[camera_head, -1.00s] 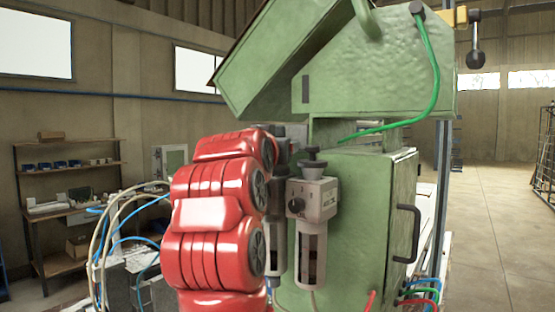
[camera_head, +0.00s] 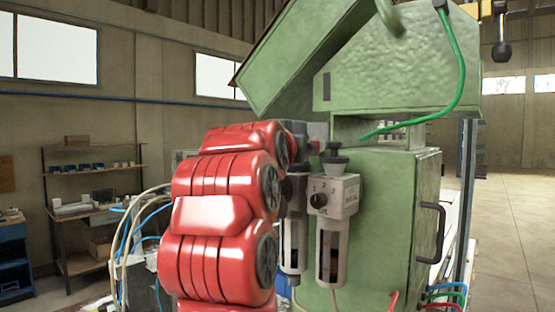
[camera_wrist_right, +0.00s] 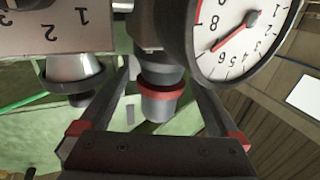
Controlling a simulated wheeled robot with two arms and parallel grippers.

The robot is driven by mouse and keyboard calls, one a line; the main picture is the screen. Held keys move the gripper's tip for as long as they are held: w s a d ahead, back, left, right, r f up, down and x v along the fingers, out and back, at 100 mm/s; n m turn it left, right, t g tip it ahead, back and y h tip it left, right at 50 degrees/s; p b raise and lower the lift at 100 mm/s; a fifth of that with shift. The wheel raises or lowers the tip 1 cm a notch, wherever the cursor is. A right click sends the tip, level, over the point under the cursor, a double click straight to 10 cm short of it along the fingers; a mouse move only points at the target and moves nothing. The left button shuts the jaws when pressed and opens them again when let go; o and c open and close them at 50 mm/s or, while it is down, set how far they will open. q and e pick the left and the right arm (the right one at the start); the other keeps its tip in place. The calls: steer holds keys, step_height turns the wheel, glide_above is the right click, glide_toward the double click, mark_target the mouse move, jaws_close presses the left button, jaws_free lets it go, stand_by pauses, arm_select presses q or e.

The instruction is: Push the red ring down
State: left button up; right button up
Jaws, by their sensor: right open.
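In the right wrist view the red ring (camera_wrist_right: 161,90) sits around a dark grey knob with a lighter grey end. The picture is upside down there. My right gripper (camera_wrist_right: 163,85) is open, with one finger on each side of the knob and ring. I see gaps between the fingers and the ring, so it looks untouched. In the head view my red arm hides most of this gripper and the ring. A small red patch shows by the wrist, but I cannot tell what it is. My left gripper is not in view.
A round pressure gauge (camera_wrist_right: 240,38) is close beside the right finger. A grey regulator (camera_head: 333,195) with a black dial and top knob stands nearby, on the green machine cabinet (camera_head: 385,220). A green hose (camera_head: 455,90) hangs above. Shelves (camera_head: 90,190) stand far back left.

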steer(key=v, duration=1.4)
steer(key=shift+b, duration=0.3)
steer(key=shift+a, duration=0.2)
